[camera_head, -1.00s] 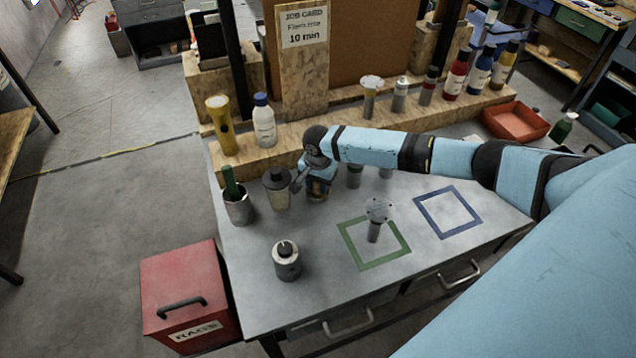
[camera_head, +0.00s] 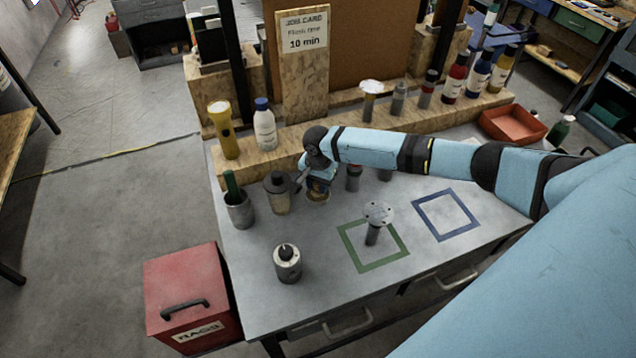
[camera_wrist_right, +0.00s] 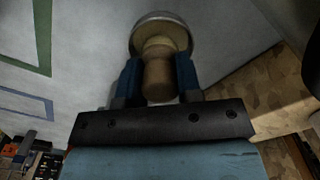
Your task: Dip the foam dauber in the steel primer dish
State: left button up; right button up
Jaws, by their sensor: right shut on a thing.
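My right gripper (camera_head: 318,184) is at the back of the grey bench, its arm reaching in from the right. In the right wrist view its two blue fingers (camera_wrist_right: 158,85) are shut on a tan, cylindrical handle, which I take as the foam dauber (camera_wrist_right: 158,78). A round dish with a steel rim (camera_wrist_right: 160,14) shows just beyond the fingers, and the dauber's far end lies within its outline. I cannot tell whether the dauber's tip touches anything inside. In the head view the gripper hides most of both. My left gripper is not in view.
A lidded jar (camera_head: 278,193) stands close left of the gripper, beside a steel cup (camera_head: 239,210). A small can (camera_head: 287,262) and a round-topped grey piece (camera_head: 377,215) stand in front. Bottles line the wooden shelf behind. The blue square (camera_head: 447,214) is empty.

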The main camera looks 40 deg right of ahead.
jog(key=shift+r+p, duration=1.65)
jog(key=shift+r, duration=1.05)
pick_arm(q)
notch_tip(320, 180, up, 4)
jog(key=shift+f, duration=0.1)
pick_arm(e)
jog(key=shift+r, duration=0.1)
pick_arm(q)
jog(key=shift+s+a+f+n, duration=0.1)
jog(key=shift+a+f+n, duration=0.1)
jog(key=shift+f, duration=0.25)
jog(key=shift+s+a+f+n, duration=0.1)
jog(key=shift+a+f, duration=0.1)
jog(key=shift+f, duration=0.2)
pick_arm(e)
jog(key=s+a+r+n, duration=0.5)
jog(key=a+r, duration=0.1)
jog(key=r, duration=0.3)
jog(key=s+a+r+n, duration=0.6)
jog(key=r, duration=0.4)
jog(key=shift+r+n, duration=0.2)
jog(key=shift+n, duration=0.1)
